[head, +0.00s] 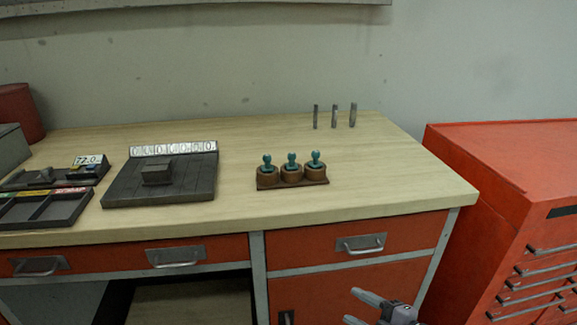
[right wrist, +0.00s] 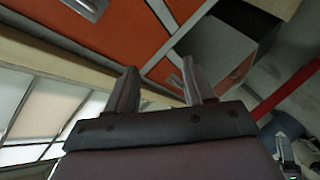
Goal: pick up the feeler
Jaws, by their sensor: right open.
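No thing in view is clearly marked as the feeler. Three slim grey upright pieces (head: 334,116) stand in a row at the back right of the bench. Three teal-knobbed pieces (head: 291,162) sit in round brown seats on a small wooden base (head: 292,184) nearer the front. My right gripper (head: 357,307) is low in front of the bench drawers, below the bench top and apart from all these pieces. In the right wrist view its two fingers (right wrist: 160,78) are spread with nothing between them. My left gripper is not in view.
The wooden bench top (head: 235,217) has free room at its right and centre back. A dark plate with a block (head: 120,193) and a divided tray (head: 72,213) lie to the left. A red cabinet (head: 480,170) stands right of the bench. Drawer handles (head: 361,244) stick out in front.

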